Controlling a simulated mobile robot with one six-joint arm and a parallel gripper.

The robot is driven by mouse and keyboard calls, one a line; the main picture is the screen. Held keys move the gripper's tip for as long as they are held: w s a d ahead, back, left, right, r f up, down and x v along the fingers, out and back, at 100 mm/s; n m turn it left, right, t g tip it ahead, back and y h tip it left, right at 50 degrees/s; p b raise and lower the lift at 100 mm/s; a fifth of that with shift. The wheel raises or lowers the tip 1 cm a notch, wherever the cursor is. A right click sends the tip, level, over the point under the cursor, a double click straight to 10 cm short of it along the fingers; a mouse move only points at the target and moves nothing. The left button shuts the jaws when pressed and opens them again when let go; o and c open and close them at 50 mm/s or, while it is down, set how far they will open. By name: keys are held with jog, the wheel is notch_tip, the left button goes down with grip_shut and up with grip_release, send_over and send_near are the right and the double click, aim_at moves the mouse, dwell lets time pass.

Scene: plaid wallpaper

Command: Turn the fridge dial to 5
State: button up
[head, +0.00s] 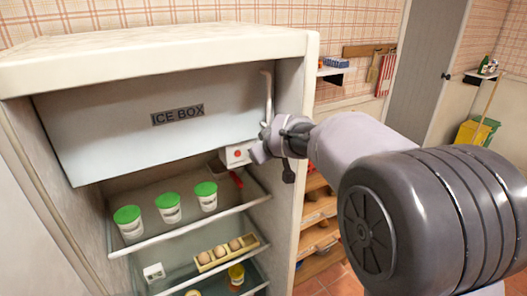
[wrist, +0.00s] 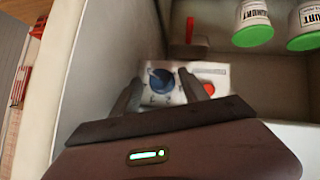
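The fridge dial (wrist: 160,80) is a blue round knob on a small white control box (wrist: 178,92), with marks around it too blurred to read. In the head view the control box (head: 238,154) sits on the fridge's inner right wall, under the ice box; its red spot shows but the blue knob is hidden by my gripper. My gripper (wrist: 161,88) is open, its two dark fingers on either side of the dial in the wrist view. I cannot tell whether they touch it. In the head view my gripper (head: 263,149) is close to the box.
The ice box (head: 120,120) is above, with a metal handle (head: 267,95) near my gripper. Green-lidded yogurt tubs (head: 168,208) and an egg tray (head: 226,253) stand on the shelves below. The fridge's right wall (head: 292,100) is close beside my gripper.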

jog(key=p+v, duration=0.3)
jog(key=v, duration=1.4)
jog(key=shift+r, duration=0.15)
jog(key=shift+s+a, duration=0.1)
